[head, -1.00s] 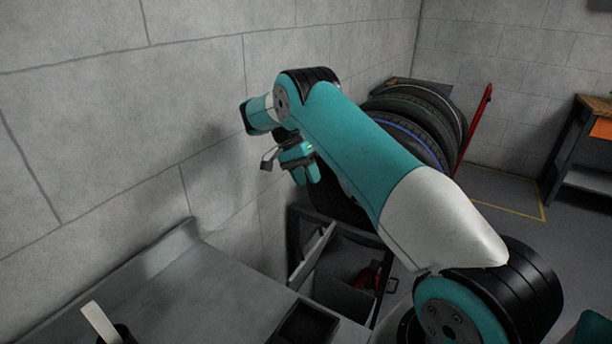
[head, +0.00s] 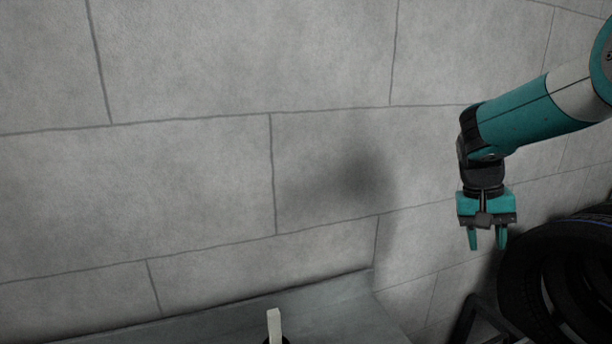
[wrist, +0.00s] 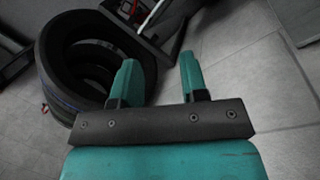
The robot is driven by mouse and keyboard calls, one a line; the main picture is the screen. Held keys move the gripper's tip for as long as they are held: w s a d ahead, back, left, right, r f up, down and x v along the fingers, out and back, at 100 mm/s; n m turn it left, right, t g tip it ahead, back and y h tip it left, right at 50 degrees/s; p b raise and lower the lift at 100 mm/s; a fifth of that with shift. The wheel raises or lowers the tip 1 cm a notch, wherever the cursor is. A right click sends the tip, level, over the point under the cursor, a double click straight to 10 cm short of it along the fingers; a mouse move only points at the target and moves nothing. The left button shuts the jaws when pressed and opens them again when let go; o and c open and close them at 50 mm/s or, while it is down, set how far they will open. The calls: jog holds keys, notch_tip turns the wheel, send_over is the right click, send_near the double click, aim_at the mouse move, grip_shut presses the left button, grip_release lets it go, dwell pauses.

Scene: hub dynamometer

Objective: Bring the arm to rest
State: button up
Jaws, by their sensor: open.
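My gripper (head: 487,240) hangs at the right of the head view with its two teal fingers pointing down. The fingers are apart with nothing between them. In the wrist view my gripper (wrist: 158,75) also shows open and empty, above the grey tiled floor (wrist: 235,75). My teal and white arm reaches in from the upper right edge of the head view, and its upper part is cut off there.
Black tyres (head: 560,275) stand at the lower right, below and right of my gripper; they also show in the wrist view (wrist: 75,60). A grey block wall (head: 190,190) fills the background. A grey bench top (head: 310,315) lies along the bottom, with a pale upright strip (head: 274,325).

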jog(key=s+a+r+n+y, duration=0.1)
jog(key=s+a+n, duration=0.3)
jog(key=s, duration=0.5)
jog(key=s+a+r+n+t+y, duration=0.1)
jog(key=s+a+r+n+y, duration=0.1)
jog(key=s+a, duration=0.7)
jog(key=s+a+r+n+y, duration=0.2)
jog(key=s+a+n, duration=0.3)
jog(key=s, duration=0.6)
jog(key=shift+a+r+n+t+y, duration=0.3)
jog(key=shift+a+t+y, duration=0.1)
jog(key=shift+a+y, duration=0.45)
jog(key=shift+w+d+f, duration=0.1)
jog(key=shift+w+d, duration=0.1)
jog(key=shift+w, duration=0.2)
jog(key=shift+w+a, duration=0.1)
jog(key=shift+a, duration=0.1)
jog(key=shift+f, duration=0.1)
